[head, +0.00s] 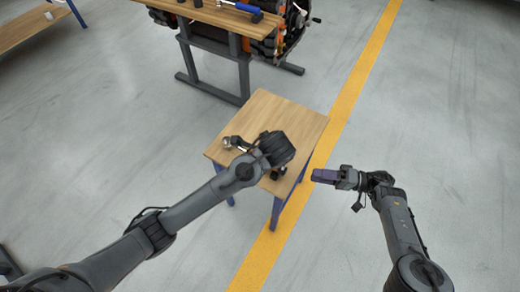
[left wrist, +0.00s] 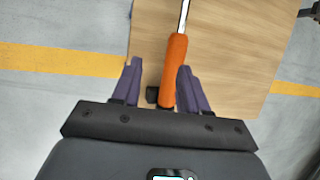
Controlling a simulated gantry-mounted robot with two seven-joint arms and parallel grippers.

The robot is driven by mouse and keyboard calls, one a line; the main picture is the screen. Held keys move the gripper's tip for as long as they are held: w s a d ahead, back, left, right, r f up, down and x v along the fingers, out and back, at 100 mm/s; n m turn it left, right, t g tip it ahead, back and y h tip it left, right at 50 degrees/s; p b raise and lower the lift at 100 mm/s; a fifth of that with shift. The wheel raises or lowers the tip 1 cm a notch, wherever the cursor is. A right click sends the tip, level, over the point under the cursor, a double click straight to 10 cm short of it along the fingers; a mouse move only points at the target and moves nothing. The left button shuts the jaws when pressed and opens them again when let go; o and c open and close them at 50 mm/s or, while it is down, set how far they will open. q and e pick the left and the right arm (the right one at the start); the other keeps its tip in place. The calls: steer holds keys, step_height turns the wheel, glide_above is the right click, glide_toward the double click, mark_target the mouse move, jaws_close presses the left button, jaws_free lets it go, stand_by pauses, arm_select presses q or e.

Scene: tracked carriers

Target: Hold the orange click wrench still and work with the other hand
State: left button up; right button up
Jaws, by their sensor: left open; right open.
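The orange click wrench shows in the left wrist view by its orange handle (left wrist: 174,72) and a metal shaft running up out of the picture. My left gripper (left wrist: 160,68) is open, with one purple finger on each side of the handle. The handle lies closer to the right finger; I cannot tell whether they touch. In the head view my left arm reaches over the small wooden table (head: 290,115) and hides most of the wrench. My right gripper (head: 317,175) is open and empty, off the table's right side above the floor.
A small dark object (left wrist: 152,95) shows beside the handle. A larger workbench (head: 205,14) stands behind, with a blue-handled tool (head: 238,6) on it. Another table (head: 30,22) is at far left. The floor around my right arm is clear, with a yellow line (head: 350,97).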

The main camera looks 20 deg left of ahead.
arm_select(q)
steer(key=shift+t, duration=0.3)
steer(key=shift+w+a+f, duration=0.65)
steer(key=shift+w+f, duration=0.1)
steer(key=shift+f, duration=0.45)
steer(key=shift+w+a+f, duration=0.65)
steer(key=shift+w+f, duration=0.1)
steer(key=shift+f, duration=0.4)
steer(key=shift+w+a+f, duration=0.65)
steer(key=shift+w+f, duration=0.1)
steer(key=shift+f, duration=0.45)
